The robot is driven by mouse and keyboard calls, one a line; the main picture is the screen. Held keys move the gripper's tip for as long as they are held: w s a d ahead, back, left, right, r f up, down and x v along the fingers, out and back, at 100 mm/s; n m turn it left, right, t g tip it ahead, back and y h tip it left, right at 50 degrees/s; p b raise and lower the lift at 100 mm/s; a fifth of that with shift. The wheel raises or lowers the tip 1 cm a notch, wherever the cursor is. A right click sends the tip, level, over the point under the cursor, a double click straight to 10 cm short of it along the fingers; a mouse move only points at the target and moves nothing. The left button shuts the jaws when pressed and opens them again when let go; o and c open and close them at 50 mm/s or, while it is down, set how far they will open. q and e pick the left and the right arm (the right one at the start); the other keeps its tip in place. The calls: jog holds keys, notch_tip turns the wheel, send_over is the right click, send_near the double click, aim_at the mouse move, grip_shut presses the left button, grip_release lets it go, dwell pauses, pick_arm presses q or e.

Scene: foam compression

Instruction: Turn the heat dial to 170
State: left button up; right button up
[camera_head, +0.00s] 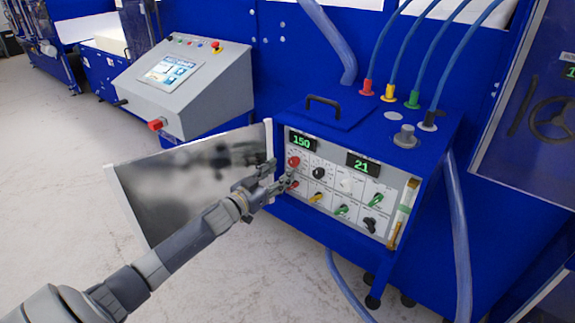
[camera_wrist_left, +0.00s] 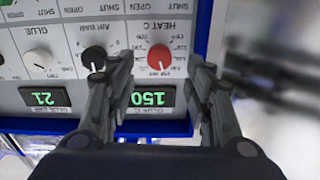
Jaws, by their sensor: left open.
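The red heat dial (camera_head: 294,162) sits at the upper left of the control panel. It also shows in the left wrist view (camera_wrist_left: 159,58), upside down, under the label "HEAT C". The display (camera_head: 301,140) above it reads 150, as does the same display in the left wrist view (camera_wrist_left: 153,98). My left gripper (camera_head: 280,174) is open just in front of the panel, near the dial. In the left wrist view the two fingers (camera_wrist_left: 162,72) lie on either side of the dial, with a gap visible around it. Contact is not visible. My right gripper is not in view.
A black dial (camera_head: 320,172) is close beside the red one, near a finger. A second display (camera_head: 362,163) reads 21. Several switches are below. An open panel door (camera_head: 137,217) stands left of the box, behind my arm. A grey console (camera_head: 190,95) stands behind.

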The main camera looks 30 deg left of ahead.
aim_at(292, 164)
pick_arm(q)
jog(key=shift+w+d, duration=0.15)
jog(key=shift+w, duration=1)
jog(key=shift+w+d, duration=0.1)
jog(key=shift+w, duration=1.05)
jog(key=c, duration=1.1)
